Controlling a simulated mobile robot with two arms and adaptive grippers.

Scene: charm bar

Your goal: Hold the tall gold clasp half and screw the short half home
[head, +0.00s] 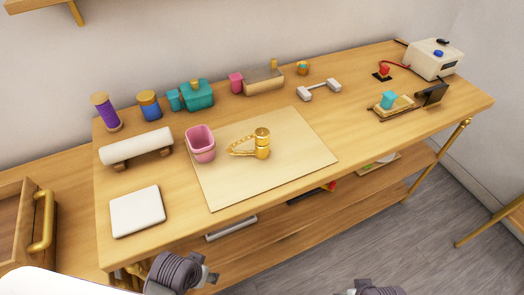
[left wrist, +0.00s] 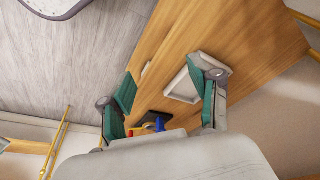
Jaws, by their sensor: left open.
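A gold clasp piece (head: 262,148) stands upright on the pale mat in the head view, with a wider round top. A gold chain (head: 241,143) trails to its left. I cannot tell whether the tall and short halves are both in this piece. My left gripper (left wrist: 163,77) has its two teal-padded fingers spread apart and nothing between them in the left wrist view. In the head view only grey arm parts of mine show at the bottom edge, in front of the table and well away from the clasp. My right gripper's fingers are not visible.
The pale mat (head: 300,168) has free room right of the clasp. A pink cup (head: 201,149) stands close left. A white pad (head: 137,211) and a cream roll (head: 136,146) lie further left. Spools and teal boxes line the back. A shelf (head: 265,252) runs below.

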